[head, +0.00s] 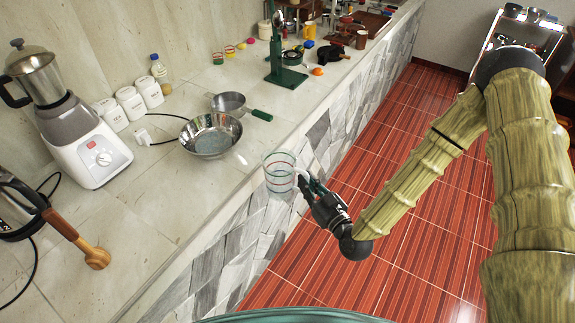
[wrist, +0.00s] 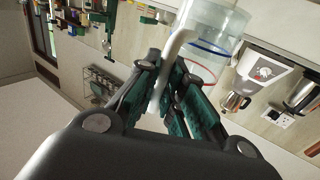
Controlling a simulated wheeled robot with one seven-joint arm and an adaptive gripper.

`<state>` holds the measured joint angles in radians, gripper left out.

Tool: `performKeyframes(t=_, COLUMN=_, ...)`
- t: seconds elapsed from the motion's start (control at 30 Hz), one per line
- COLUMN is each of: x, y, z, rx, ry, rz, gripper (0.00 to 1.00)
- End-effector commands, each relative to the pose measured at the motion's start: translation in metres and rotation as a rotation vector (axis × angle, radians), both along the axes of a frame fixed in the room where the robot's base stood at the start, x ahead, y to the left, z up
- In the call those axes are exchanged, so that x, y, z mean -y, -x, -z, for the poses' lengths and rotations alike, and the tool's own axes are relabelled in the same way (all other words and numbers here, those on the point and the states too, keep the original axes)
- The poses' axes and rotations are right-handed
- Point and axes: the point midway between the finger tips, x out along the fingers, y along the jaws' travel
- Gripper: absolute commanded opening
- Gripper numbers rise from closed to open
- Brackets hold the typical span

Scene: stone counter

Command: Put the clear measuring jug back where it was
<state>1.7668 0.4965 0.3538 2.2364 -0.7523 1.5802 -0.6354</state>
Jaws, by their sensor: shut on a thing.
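The clear measuring jug (head: 279,172) is see-through with thin coloured rings. It is off the counter, just beyond the front edge and over the floor side. My gripper (head: 305,183) is shut on the jug's pale handle, to the right of the jug's body. In the wrist view, my gripper (wrist: 165,85) has its dark green fingers around the white handle, and the jug (wrist: 212,50) shows behind them with a red and a blue ring. The jug looks tilted in the wrist view, but that view itself is turned.
A metal colander (head: 211,135) stands near the counter's edge, with a sieve (head: 230,103) behind it. A blender (head: 85,140), white canisters (head: 131,103) and a kettle (head: 15,205) are at left. A green stand (head: 285,75) is farther back.

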Motion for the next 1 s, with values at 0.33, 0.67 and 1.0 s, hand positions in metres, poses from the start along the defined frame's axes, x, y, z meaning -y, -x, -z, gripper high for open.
performKeyframes(t=0.33, x=0.040, y=0.026, z=0.031, rx=0.000, ry=0.000, rz=0.292, gripper=0.00)
performKeyframes(t=0.67, x=0.060, y=0.039, z=0.047, rx=-0.001, ry=-0.003, rz=0.442, gripper=0.00)
performKeyframes(t=1.0, x=0.057, y=0.040, z=0.050, rx=-0.012, ry=-0.009, rz=0.438, gripper=0.00)
